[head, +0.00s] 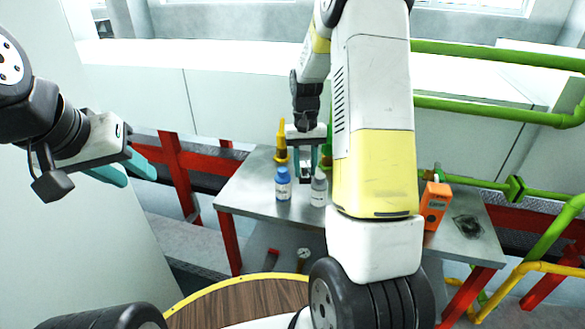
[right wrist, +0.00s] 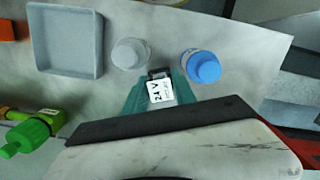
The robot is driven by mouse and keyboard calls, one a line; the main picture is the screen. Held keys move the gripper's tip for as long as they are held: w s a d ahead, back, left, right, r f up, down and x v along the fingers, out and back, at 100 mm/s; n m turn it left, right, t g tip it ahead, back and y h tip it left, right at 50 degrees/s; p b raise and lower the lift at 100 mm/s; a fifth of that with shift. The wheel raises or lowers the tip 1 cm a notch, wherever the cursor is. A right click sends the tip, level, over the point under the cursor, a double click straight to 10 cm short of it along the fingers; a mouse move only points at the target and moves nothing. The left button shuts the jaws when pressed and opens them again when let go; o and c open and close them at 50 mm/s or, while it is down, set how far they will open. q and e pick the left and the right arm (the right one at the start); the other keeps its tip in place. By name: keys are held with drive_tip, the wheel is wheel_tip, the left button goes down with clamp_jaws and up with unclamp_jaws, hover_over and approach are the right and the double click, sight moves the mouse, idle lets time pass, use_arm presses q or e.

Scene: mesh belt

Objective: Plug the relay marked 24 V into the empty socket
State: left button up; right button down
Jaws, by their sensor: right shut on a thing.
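The relay (right wrist: 160,90), a small pale block with a "24 V" label, is between the teal fingers of my right gripper (right wrist: 158,97) in the right wrist view. The gripper is shut on it. A dark part shows at the relay's far end; I cannot tell whether it belongs to the relay. In the head view my right gripper (head: 305,160) points down over the metal table (head: 258,192), near the bottles, and the relay cannot be made out. My left gripper (head: 124,170) is open and empty at the left, away from the table. I cannot identify the empty socket in either view.
A blue-capped bottle (head: 283,184) and a grey-white bottle (head: 318,190) stand close below my right gripper. A grey tray (right wrist: 68,72) shows in the right wrist view. An orange device (head: 434,205) and a dark coil (head: 467,227) are on the table's right. Green pipes (head: 480,108) run behind.

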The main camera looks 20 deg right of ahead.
sight(305, 180)
drive_tip(key=shift+f, duration=2.4)
drive_tip(key=shift+f, duration=0.1)
drive_tip(key=c, duration=1.3)
unclamp_jaws()
